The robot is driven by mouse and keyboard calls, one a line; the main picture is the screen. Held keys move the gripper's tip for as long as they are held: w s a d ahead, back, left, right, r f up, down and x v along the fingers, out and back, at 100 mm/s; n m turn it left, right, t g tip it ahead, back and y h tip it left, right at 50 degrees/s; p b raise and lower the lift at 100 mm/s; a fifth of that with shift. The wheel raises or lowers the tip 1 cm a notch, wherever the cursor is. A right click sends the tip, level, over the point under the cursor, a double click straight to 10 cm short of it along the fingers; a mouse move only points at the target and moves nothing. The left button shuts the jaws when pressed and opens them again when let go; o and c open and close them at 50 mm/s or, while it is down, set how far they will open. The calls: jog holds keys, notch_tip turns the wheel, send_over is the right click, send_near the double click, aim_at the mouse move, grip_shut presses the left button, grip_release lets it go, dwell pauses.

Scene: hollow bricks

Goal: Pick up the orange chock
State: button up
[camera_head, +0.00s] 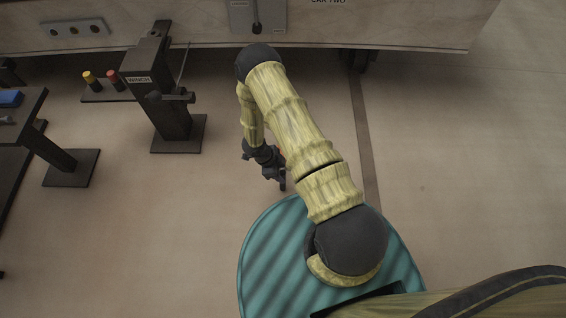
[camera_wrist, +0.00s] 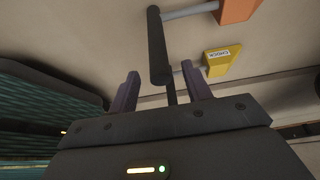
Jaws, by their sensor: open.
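In the wrist view the orange chock (camera_wrist: 238,10) is at the top right, cut off by the edge. A pale rod runs left from it to a dark upright bar (camera_wrist: 157,45). The lower end of this bar appears between the fingertips of my gripper (camera_wrist: 162,82); whether it is truly between them or beyond them I cannot tell. The two purple fingers are apart and hold nothing visible. In the head view my gripper (camera_head: 279,178) hangs low over the floor, left of my arm. No chock shows clearly there.
A yellow block (camera_wrist: 217,62) labelled CHOCK, with its own rod, sits below the orange one. A black winch stand (camera_head: 175,110) and a dark table (camera_head: 20,105) stand left. A pale car body (camera_head: 380,22) spans the back. Floor at right is clear.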

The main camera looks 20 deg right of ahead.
aim_at(284, 177)
jog(key=b+x, duration=0.3)
jog(key=x, duration=0.2)
jog(key=shift+a+f+b, duration=0.15)
jog(key=shift+f+b, duration=0.05)
jog(key=shift+b, duration=0.15)
jog(key=shift+r, duration=0.1)
jog(key=shift+w, duration=0.1)
grip_shut()
dwell(1.5)
